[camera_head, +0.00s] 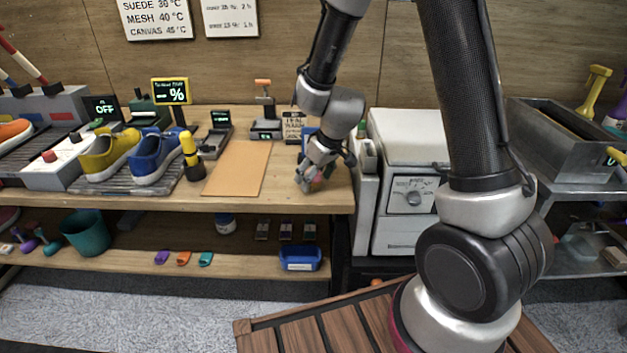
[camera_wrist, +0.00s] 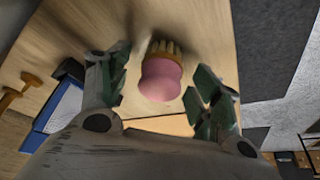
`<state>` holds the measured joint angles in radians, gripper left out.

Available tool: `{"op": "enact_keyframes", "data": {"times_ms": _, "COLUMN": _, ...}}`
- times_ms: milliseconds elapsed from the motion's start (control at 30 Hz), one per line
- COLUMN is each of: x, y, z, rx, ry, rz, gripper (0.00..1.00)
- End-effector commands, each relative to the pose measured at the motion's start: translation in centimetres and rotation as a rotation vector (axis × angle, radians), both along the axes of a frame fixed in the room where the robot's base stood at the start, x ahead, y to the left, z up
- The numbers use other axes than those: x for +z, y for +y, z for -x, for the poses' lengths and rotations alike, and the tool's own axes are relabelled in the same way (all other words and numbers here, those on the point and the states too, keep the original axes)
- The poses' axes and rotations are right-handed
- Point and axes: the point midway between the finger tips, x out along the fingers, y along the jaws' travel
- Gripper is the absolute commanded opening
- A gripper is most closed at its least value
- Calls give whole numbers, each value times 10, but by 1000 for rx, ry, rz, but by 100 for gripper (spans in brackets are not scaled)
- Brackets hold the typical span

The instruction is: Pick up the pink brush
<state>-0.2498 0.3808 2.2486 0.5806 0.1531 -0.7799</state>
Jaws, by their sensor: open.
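The pink brush (camera_wrist: 160,80) lies on the wooden bench top in the wrist view, its rounded pink body toward my gripper and its pale tan bristles pointing away. My gripper (camera_wrist: 160,93) is open, with one green-padded finger on each side of the brush and visible gaps between. In the head view my gripper (camera_head: 312,183) is low over the right end of the bench, and the brush is mostly hidden behind it.
A tan mat (camera_head: 238,168) lies left of my gripper. Yellow and blue shoes (camera_head: 154,155) stand farther left. A white machine (camera_head: 410,195) stands close on the right.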

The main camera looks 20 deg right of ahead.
Motion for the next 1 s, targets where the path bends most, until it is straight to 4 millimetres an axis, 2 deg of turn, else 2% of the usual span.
{"op": "enact_keyframes", "data": {"times_ms": 233, "x": -2, "y": 1, "z": -1, "rx": 1, "ry": -1, "rz": 0, "gripper": 64}}
{"op": "enact_keyframes", "data": {"times_ms": 267, "x": -2, "y": 1, "z": -1, "rx": 1, "ry": -1, "rz": 0, "gripper": 61}}
{"op": "enact_keyframes", "data": {"times_ms": 500, "x": -2, "y": 1, "z": -1, "rx": 1, "ry": -1, "rz": 0, "gripper": 17}}
{"op": "enact_keyframes", "data": {"times_ms": 533, "x": -2, "y": 1, "z": -1, "rx": 1, "ry": -1, "rz": 0, "gripper": 15}}
{"op": "enact_keyframes", "data": {"times_ms": 833, "x": 1, "y": 1, "z": -1, "rx": 0, "ry": -1, "rz": -2, "gripper": 14}}
{"op": "enact_keyframes", "data": {"times_ms": 1000, "x": 25, "y": 2, "z": -1, "rx": 4, "ry": -5, "rz": -1, "gripper": 14}}
